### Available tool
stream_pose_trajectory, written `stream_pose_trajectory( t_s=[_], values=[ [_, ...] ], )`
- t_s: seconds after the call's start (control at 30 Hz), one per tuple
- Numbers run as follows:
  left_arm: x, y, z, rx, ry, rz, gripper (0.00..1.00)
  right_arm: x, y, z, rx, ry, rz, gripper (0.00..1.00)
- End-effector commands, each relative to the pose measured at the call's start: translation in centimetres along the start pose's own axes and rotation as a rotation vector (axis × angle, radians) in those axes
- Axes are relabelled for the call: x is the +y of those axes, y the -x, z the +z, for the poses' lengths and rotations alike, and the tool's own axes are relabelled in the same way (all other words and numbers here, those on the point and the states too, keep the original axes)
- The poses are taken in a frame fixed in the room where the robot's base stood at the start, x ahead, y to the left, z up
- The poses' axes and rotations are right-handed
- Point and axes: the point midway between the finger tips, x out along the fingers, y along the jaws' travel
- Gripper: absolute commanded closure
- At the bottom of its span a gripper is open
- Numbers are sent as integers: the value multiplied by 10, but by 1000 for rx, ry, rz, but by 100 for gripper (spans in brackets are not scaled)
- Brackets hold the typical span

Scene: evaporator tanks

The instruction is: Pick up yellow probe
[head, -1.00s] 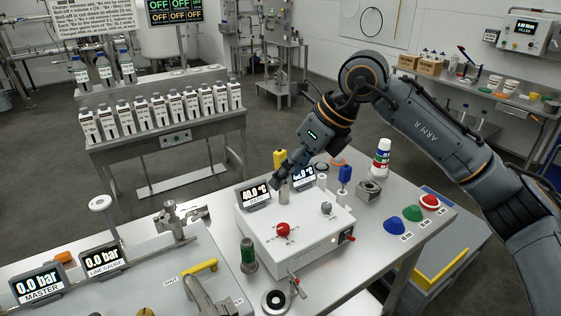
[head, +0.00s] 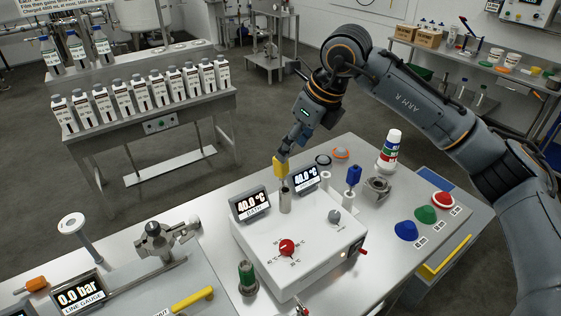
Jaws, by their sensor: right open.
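The yellow probe (head: 281,167) shows as a yellow block-shaped handle. It stands upright at the back edge of the white calibrator box (head: 300,240), just above a metal cylinder (head: 285,203). I cannot tell whether its lower end sits in that cylinder or behind it. My right gripper (head: 284,154) is open, pointing down at the top of the yellow handle. Its fingertips overlap the handle's upper part in the picture; contact cannot be told. My left gripper is out of view.
Two displays (head: 251,204) reading 40.0 °C stand beside the cylinder. A bottle (head: 389,149), a metal block (head: 377,188) and coloured domes (head: 406,230) occupy the table's right. A green-topped part (head: 247,276) stands at front left.

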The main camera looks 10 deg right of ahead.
Motion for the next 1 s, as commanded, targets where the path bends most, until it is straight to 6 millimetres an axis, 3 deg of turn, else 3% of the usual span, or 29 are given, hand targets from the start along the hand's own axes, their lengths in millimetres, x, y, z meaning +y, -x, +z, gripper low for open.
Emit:
stream_pose_trajectory(
  t_s=[0.1, 0.27, 0.57, 0.7, 1.0],
  values=[
    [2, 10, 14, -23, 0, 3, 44, 0, -21, 0, 3, -1, 3, 43],
    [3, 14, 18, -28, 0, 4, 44, 0, -40, 0, 1, 0, 1, 43],
    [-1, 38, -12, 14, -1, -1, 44, -4, -68, 0, 4, -2, 3, 43],
    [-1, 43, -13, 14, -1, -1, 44, -5, -88, 0, 2, 0, 3, 43],
    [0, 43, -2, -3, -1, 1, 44, -6, -96, -1, -1, 1, 0, 43]
  ],
)
